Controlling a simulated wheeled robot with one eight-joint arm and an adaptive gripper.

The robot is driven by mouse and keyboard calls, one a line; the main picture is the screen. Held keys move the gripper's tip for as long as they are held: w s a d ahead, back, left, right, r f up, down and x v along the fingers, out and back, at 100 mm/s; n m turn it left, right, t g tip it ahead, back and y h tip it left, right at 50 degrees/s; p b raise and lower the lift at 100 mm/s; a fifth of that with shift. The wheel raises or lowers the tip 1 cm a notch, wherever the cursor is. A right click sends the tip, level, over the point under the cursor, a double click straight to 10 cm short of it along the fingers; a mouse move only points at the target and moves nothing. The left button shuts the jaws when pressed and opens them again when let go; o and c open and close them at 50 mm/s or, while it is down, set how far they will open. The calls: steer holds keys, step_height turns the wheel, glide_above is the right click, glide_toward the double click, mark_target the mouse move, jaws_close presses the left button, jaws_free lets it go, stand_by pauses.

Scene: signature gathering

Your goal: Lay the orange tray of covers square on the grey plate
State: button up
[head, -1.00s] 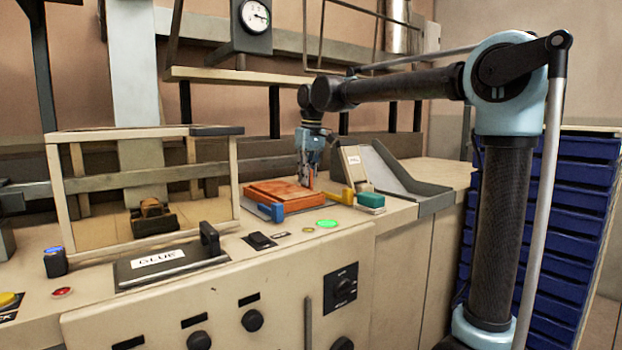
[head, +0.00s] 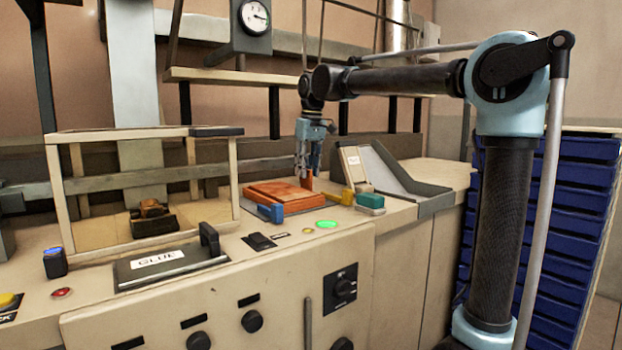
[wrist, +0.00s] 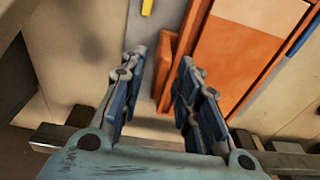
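The orange tray (head: 292,205) with flat orange covers (head: 280,191) in it lies on the grey plate (head: 252,209) at the back of the bench. An upright orange handle stands at its right end (head: 308,184). My gripper (head: 308,174) points down over that end. In the wrist view, my open fingers (wrist: 160,95) have a gap between them, with the orange handle (wrist: 168,65) just beyond the tips, closer to the right finger. The tray also shows there (wrist: 235,55), to the right. I cannot tell whether the fingers touch the handle.
A blue stop (head: 271,212) and a yellow stop (head: 347,196) stand by the tray's front and right. A teal-topped block (head: 370,201) and a grey chute (head: 395,172) lie further right. A framed enclosure (head: 145,190) and a black GLUE lid (head: 165,262) are on the left.

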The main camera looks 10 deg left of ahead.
steer(key=r, duration=0.6)
steer(key=d+r, duration=0.1)
steer(key=r, duration=0.2)
steer(key=shift+s, duration=0.3)
